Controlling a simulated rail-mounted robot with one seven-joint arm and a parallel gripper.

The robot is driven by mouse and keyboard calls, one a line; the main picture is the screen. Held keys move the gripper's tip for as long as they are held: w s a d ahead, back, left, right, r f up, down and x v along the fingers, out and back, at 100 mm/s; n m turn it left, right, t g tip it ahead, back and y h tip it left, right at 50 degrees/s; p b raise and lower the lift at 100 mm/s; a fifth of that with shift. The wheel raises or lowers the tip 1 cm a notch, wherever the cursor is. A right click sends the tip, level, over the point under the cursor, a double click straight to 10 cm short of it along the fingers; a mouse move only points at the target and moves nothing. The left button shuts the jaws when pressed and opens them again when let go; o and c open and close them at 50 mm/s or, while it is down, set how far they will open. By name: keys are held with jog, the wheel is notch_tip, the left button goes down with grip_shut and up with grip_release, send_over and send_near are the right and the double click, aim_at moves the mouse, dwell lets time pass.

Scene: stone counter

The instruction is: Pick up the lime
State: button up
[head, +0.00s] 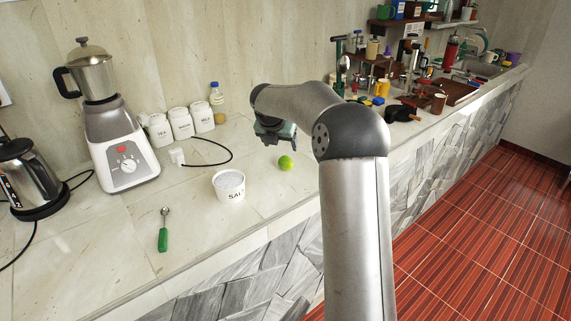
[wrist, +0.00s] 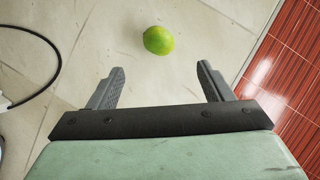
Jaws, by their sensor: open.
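The lime (head: 285,162) is small, round and yellow-green. It lies on the stone counter, to the right of the salt bowl in the head view. In the wrist view the lime (wrist: 158,40) is at the top middle, beyond the fingertips and roughly centred between them. My gripper (wrist: 161,78) is open, with two dark grey fingers spread apart and nothing between them. In the head view my gripper (head: 276,136) is above the counter near the lime, partly hidden by my arm, and its fingers are hard to make out.
A white salt bowl (head: 229,185) and a green-handled spoon (head: 163,231) are left of the lime. A blender (head: 122,150), white canisters (head: 180,123) and a black cable (head: 215,162) are farther back. The counter's front edge drops to a red floor (wrist: 295,70). Bare counter surrounds the lime.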

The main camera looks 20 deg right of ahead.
aim_at(285, 160)
jog(key=x, duration=0.7)
jog(key=shift+a+p+x, duration=0.1)
jog(key=shift+p+x, duration=0.1)
jog(key=shift+x, duration=1.2)
jog(key=shift+a+p+x, duration=0.15)
jog(key=shift+x, duration=1.25)
jog(key=shift+f, duration=0.1)
jog(key=shift+c, duration=0.3)
jog(key=c, duration=1)
